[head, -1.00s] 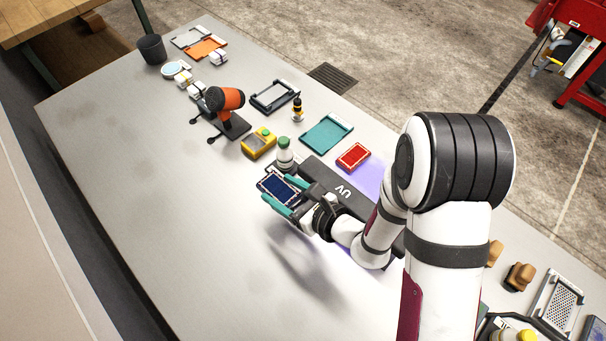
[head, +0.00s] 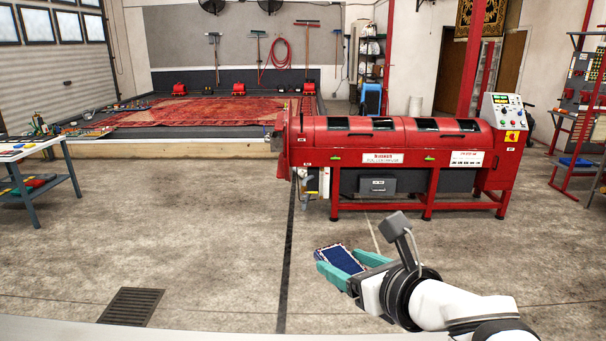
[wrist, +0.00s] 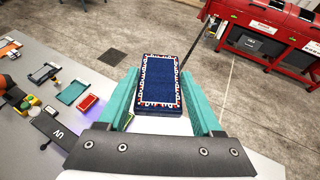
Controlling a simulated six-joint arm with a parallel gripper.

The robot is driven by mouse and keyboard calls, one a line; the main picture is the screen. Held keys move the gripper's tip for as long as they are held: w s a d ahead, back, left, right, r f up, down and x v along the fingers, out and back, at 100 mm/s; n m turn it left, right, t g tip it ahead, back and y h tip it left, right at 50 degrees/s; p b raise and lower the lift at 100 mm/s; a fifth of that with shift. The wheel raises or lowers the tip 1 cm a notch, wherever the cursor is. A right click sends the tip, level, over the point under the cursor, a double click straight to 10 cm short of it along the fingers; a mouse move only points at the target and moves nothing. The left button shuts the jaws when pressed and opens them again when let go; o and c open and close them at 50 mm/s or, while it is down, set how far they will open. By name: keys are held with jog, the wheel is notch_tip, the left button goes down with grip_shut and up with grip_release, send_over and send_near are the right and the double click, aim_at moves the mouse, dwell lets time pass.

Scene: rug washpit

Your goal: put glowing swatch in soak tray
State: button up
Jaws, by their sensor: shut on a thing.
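My gripper (head: 350,270) is shut on a dark blue swatch (head: 339,259) with a patterned red and white border, held up in the air. In the wrist view the swatch (wrist: 158,82) sits between the teal fingers (wrist: 160,105), its face plain and no glow visible on it. On the table at the left of the wrist view are a teal tray (wrist: 72,92), a dark-framed tray (wrist: 43,73) and an orange tray (wrist: 9,47). I cannot tell which is the soak tray. My gripper is apart from these trays.
The UV lamp (wrist: 50,128) has a purple glow beside it, near a red swatch (wrist: 87,102). A yellow device (wrist: 26,105) stands close by. Beyond are open concrete floor, a floor drain (head: 132,306) and a red machine (head: 395,160).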

jog(key=shift+m+h, duration=0.9)
jog(key=d+r, duration=0.1)
jog(key=d, duration=0.1)
jog(key=d+r, duration=0.1)
jog(key=d, duration=0.1)
jog(key=shift+s+r, duration=0.35)
